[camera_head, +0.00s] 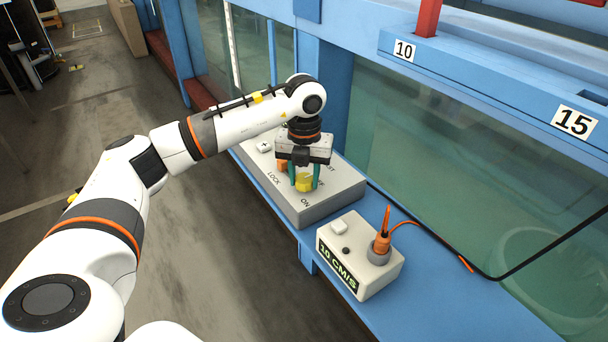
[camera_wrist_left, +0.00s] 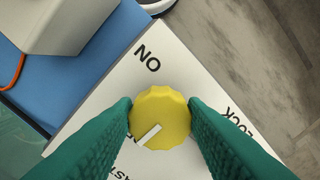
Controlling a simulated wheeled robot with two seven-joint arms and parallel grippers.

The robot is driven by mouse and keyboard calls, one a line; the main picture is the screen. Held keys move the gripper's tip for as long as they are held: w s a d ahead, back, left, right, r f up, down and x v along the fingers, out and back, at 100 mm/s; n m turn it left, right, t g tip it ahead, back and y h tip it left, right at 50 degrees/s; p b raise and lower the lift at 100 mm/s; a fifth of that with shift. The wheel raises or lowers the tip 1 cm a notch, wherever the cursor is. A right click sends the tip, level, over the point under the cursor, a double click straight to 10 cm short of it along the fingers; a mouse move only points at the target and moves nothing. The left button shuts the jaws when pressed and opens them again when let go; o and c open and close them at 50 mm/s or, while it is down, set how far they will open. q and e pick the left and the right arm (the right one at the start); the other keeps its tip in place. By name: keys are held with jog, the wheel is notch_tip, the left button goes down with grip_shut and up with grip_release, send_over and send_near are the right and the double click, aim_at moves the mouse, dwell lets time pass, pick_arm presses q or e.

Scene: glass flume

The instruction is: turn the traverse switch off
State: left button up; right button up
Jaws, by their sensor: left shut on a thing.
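The yellow knob (camera_head: 305,182) is on top of a grey control box (camera_head: 337,192) on the blue ledge. My left gripper (camera_head: 304,185) points down with its green fingers on either side of the knob, shut on it. In the left wrist view the knob (camera_wrist_left: 163,108) sits between both fingertips. Its white pointer mark (camera_wrist_left: 147,135) points to the lower left, away from the ON label (camera_wrist_left: 147,60), toward a label mostly hidden. The LOCK label (camera_wrist_left: 238,120) is partly behind a finger. My right gripper is not in view.
A smaller grey box (camera_head: 372,252) with a "10 CM/S" display and an orange cable plug (camera_head: 382,241) stands nearer on the blue ledge (camera_head: 440,300). The glass flume wall (camera_head: 450,150) rises to the right. The floor (camera_head: 220,260) at left is open.

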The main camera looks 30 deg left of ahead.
aim_at(304, 179)
pick_arm(q)
jog(key=shift+w+r, duration=0.1)
dwell(0.3)
jog(key=o, duration=1)
jog(key=shift+c, duration=0.2)
notch_tip(304, 179, up, 12)
jog(key=shift+b, duration=0.35)
